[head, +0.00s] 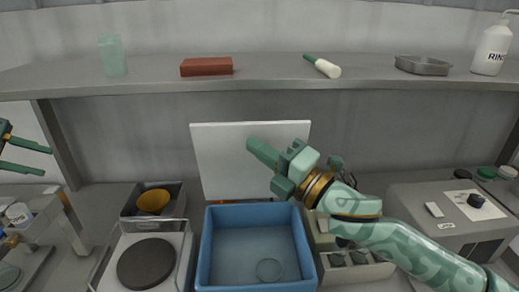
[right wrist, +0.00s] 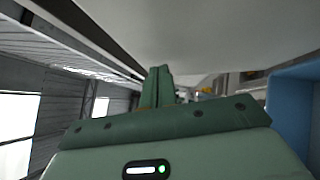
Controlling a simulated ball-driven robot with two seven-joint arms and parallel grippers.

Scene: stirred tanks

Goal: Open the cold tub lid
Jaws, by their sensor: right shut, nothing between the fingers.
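The blue tub (head: 203,255) stands open at the front middle, with a round clear object (head: 269,270) on its floor. Its white lid (head: 220,155) stands nearly upright at the tub's back edge. My right gripper (head: 255,147) is in front of the lid's upper right part, shut and empty, fingers pointing left. In the right wrist view, its closed fingers (right wrist: 158,85) are beneath a broad pale surface, and part of the blue tub (right wrist: 293,110) shows at right. Whether the fingers touch the lid is unclear. My left gripper (head: 45,161) is at the left edge, fingers apart and empty.
A hot plate (head: 147,262) and a bin with a yellow bowl (head: 153,202) are left of the tub. A grey box (head: 430,225) stands at right. A shelf (head: 270,84) above holds a red block (head: 206,66), a brush-like tool (head: 322,66) and a metal tray (head: 422,65).

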